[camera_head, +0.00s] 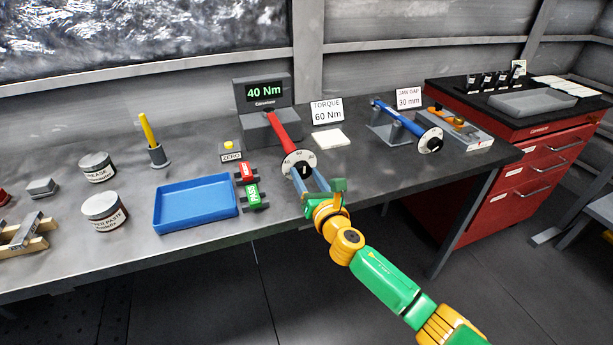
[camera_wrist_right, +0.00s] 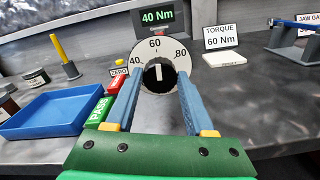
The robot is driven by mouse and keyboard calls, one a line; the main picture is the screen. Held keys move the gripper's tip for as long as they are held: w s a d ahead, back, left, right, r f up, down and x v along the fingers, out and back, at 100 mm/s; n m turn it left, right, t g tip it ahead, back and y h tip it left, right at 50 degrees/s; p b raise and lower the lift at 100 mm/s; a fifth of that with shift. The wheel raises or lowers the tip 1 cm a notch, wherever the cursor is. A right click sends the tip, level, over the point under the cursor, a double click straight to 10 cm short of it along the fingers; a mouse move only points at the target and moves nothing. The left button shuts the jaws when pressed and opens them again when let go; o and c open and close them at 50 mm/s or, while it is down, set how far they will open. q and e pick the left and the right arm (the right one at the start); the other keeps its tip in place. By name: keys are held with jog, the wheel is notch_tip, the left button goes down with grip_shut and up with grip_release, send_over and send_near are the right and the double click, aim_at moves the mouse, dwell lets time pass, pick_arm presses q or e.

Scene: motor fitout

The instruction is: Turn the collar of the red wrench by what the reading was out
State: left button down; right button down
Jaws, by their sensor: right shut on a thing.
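The red wrench (camera_head: 284,129) rests with its far end at the grey tester (camera_head: 263,93), whose display reads 40 Nm. Its near end carries a white dial (camera_wrist_right: 178,60) marked 40, 60 and 80, with a black collar (camera_wrist_right: 158,77) at the centre. A pale mark on the collar points up, roughly toward 60. My right gripper (camera_head: 306,180) is shut on the collar, its blue fingers on either side of it in the right wrist view. A card (camera_head: 327,111) beside the tester reads TORQUE 60 Nm. My left gripper is not in view.
A blue tray (camera_head: 195,226), red and green tags (camera_head: 252,195) and a yellow ZERO button (camera_head: 229,145) lie left of the wrench. A white pad (camera_head: 331,138) lies to its right. A blue wrench (camera_head: 398,118) on a stand is farther right. Tins stand at left.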

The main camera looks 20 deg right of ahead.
jog(key=m, duration=0.5)
jog(key=shift+m, duration=0.4)
jog(key=m, duration=0.5)
dwell(0.5)
jog(key=shift+c, duration=1.3)
grip_release()
jog(key=shift+f, duration=0.1)
jog(key=s, duration=0.7)
jog(key=shift+d, duration=0.15)
